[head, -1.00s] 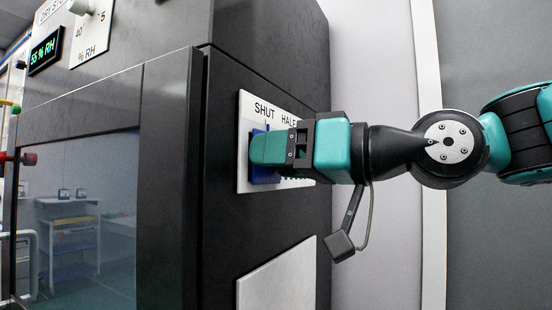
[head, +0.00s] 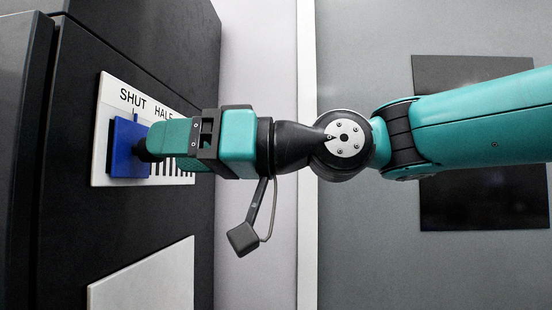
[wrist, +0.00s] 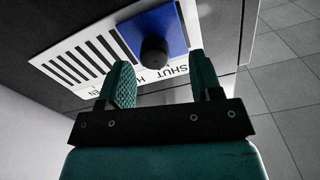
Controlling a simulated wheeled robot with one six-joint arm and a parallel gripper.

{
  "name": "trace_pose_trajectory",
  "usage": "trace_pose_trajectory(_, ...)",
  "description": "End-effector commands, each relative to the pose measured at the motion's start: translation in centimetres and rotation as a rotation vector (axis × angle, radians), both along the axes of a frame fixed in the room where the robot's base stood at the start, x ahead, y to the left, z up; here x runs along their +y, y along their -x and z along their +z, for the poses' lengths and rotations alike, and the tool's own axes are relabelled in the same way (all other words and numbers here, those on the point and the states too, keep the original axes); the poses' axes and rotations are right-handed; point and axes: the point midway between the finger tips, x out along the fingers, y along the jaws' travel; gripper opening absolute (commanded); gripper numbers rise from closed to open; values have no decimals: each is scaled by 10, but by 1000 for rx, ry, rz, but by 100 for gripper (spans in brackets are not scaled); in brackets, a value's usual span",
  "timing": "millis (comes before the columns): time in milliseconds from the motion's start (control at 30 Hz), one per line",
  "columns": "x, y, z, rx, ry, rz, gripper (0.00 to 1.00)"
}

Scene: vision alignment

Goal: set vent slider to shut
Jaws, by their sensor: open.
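The vent slider is a blue square plate (head: 128,148) with a round black knob (wrist: 153,53). It sits at the SHUT end of the white vent panel (head: 103,118), below the SHUT label. In the wrist view the blue plate (wrist: 150,27) lies beside the upside-down SHUT lettering, and dark slots show to its left. My gripper (wrist: 163,72) is open and empty, its teal fingers on either side of the line to the knob. In the head view my gripper (head: 158,141) has its tips close to the knob; I cannot tell any small gap. HALF is partly hidden.
The panel is on the side of a dark cabinet (head: 150,215). A blank light plate (head: 145,277) is below it. A pale wall (head: 262,60) and a black wall panel (head: 483,190) stand behind my arm. Tiled floor (wrist: 290,110) shows at right in the wrist view.

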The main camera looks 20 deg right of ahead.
Motion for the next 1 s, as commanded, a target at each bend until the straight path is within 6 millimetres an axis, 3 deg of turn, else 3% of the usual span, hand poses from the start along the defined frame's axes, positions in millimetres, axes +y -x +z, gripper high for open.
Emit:
trace_pose_trajectory(200, -52, 17, -3, -2, 0, -10, 59)
trace_pose_trajectory(500, -100, 36, -2, 0, 2, -7, 59)
trace_pose_trajectory(733, -116, 43, 0, 0, 1, -2, 59)
trace_pose_trajectory(1000, -116, 43, -1, 3, 4, 1, 59)
